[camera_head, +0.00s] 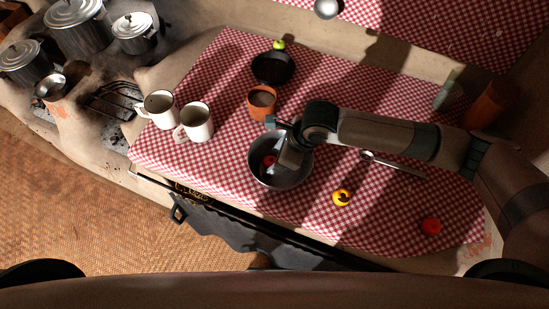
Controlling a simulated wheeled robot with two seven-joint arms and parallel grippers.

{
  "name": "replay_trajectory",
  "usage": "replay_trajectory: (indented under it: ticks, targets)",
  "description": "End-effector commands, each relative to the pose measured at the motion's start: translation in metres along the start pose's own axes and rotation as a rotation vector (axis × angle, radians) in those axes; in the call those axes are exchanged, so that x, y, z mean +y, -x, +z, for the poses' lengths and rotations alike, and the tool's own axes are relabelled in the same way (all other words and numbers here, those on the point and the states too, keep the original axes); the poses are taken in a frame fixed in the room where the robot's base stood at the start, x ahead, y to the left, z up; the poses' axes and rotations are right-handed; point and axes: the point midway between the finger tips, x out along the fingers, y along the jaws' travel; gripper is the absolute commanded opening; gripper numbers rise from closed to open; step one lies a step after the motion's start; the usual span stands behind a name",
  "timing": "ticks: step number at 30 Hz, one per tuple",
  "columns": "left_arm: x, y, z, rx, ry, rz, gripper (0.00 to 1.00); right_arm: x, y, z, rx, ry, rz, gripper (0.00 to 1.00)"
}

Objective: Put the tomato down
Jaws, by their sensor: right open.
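My right arm comes in from the right, and its open gripper (284,158) points down into the grey metal bowl (293,181) on the checked cloth. A small red round thing, which looks like a tomato (268,160), shows inside the bowl beside the gripper's fingers. The gripper partly covers the bowl's inside, so I cannot tell whether the fingers touch the tomato. Another red round thing (431,227) lies on the cloth near the front right corner; I cannot tell whether it is also a tomato. My left gripper is not in view.
On the checked tablecloth (225,75) stand two white mugs (195,122), an orange-brown cup (262,102) and a dark pan (272,68). A yellow fruit (341,197) and a spoon (390,163) lie right of the bowl. Lidded pots (78,27) stand on the hearth.

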Motion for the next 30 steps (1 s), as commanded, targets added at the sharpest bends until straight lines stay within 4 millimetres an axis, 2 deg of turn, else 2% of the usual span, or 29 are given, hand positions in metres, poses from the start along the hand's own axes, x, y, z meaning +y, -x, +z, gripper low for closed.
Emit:
replay_trajectory:
  ticks: [8,24,30]
  targets:
    - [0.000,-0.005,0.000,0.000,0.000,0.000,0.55,-0.001,0.021,0.001,-0.002,0.002,-0.002,0.55]
    - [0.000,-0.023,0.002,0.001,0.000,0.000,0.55,-0.001,0.108,0.001,-0.001,0.000,-0.002,0.55]
    - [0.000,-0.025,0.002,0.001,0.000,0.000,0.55,0.000,0.121,0.001,-0.001,0.000,0.000,0.55]
